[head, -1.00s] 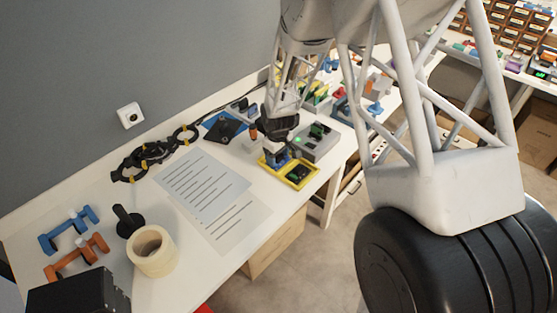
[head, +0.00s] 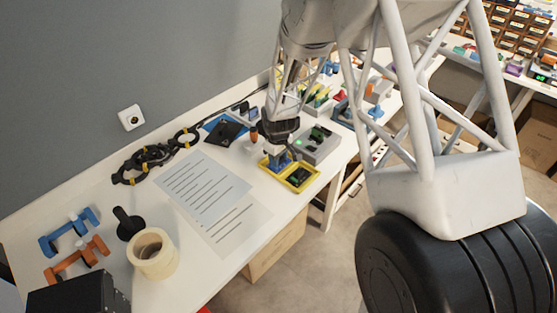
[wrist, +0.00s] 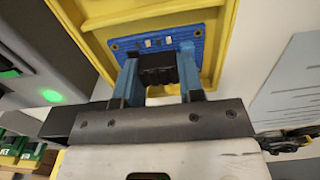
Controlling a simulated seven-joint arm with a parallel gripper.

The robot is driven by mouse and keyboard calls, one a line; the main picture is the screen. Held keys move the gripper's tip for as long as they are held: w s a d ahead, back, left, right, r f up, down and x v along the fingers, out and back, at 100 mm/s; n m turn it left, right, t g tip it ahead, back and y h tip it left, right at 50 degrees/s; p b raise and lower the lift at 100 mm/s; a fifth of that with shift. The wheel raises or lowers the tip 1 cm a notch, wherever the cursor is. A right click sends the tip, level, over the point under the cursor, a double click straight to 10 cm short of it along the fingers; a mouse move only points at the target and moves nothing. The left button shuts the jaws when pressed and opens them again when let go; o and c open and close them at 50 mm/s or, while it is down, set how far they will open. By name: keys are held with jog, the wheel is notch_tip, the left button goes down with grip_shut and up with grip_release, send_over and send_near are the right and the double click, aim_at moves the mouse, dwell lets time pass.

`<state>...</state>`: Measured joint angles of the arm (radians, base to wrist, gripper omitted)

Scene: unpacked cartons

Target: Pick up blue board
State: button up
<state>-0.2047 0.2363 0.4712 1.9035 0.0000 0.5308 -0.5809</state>
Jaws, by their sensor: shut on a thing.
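The blue board (wrist: 150,42) lies in the yellow tray (wrist: 223,42), with small parts and corner holes on its face. In the head view the yellow tray (head: 311,185) stands at the table's front edge, and the blue board (head: 279,164) shows only partly below my gripper. My gripper (wrist: 158,70) is over the board and shut on a black part that stands up from it. The fingers reach down to the board's near edge; their exact contact is hidden. In the head view my gripper (head: 276,155) points down into the tray's left part.
A grey box with a green light (head: 318,146) stands close behind the tray. A printed sheet (head: 205,187) lies to its left. A dark block sits in the tray's right part.

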jog(key=shift+r, duration=0.15)
jog(key=shift+r, duration=0.85)
jog(key=shift+s+r, duration=0.4)
jog(key=shift+r, duration=0.35)
jog(key=s+d, duration=0.1)
jog(key=s, duration=0.4)
jog(key=s+d+r, duration=0.1)
jog(key=s, duration=0.4)
jog(key=s+d, duration=0.1)
jog(key=s, duration=0.4)
jog(key=shift+r, duration=0.2)
jog(key=shift+d, duration=0.1)
jog(key=shift+w, duration=0.1)
jog(key=w+r, duration=0.2)
jog(key=w, duration=0.9)
jog(key=w+a+r, duration=0.1)
jog(key=w+r, duration=0.2)
jog(key=w, duration=0.9)
jog(key=w+a+r, duration=0.1)
jog(key=w+r, duration=0.1)
jog(key=w, duration=0.9)
jog(key=shift+w+a+r, duration=0.25)
jog(key=shift+w+r, duration=0.05)
jog(key=shift+w, duration=0.05)
jog(key=shift+f, duration=0.2)
